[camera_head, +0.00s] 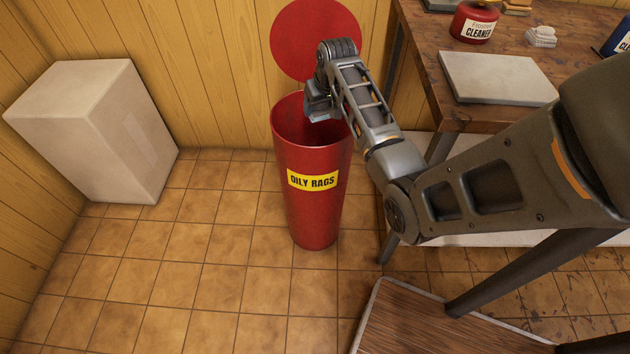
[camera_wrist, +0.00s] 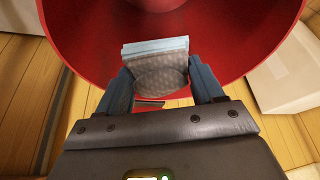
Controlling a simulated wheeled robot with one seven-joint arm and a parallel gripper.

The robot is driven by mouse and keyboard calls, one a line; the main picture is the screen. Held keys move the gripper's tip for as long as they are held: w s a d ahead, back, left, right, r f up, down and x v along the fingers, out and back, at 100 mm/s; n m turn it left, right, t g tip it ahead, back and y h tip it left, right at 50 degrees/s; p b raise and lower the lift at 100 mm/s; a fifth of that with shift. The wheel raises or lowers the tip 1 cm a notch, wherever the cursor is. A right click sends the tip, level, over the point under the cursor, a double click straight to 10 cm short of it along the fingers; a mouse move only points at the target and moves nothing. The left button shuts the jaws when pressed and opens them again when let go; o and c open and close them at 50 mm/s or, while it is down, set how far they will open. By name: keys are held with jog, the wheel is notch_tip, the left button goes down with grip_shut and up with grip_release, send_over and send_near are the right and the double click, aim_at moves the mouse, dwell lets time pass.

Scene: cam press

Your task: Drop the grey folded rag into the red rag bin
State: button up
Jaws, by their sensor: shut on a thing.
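The red rag bin (camera_head: 312,215) stands on the tiled floor with a yellow "OILY RAGS" label and an open top. Its round red lid (camera_head: 300,40) is raised behind the opening. My gripper (camera_head: 320,108) is over the bin's mouth. In the wrist view my gripper (camera_wrist: 160,90) is shut on the grey folded rag (camera_wrist: 160,73), which sits between the two fingers with a pale blue-grey edge facing outward. The bin's red inner wall (camera_wrist: 90,30) surrounds the rag in that view. In the head view the rag is mostly hidden by my gripper.
A wooden workbench (camera_head: 425,55) stands at the right, holding a red cleaner tin (camera_head: 474,22), a pale slab (camera_head: 495,77) and other items. A pale box (camera_head: 95,130) stands at the left against the wood-panelled wall. The floor left of the bin is clear.

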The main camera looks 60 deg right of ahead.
jog(key=o, duration=1.1)
jog(key=shift+r, duration=0.15)
jog(key=v, duration=0.7)
jog(key=shift+s+a+r+p, duration=0.1)
jog(key=shift+s+r+p, duration=0.05)
jog(key=shift+r+p, duration=0.15)
jog(key=shift+s+f, duration=0.1)
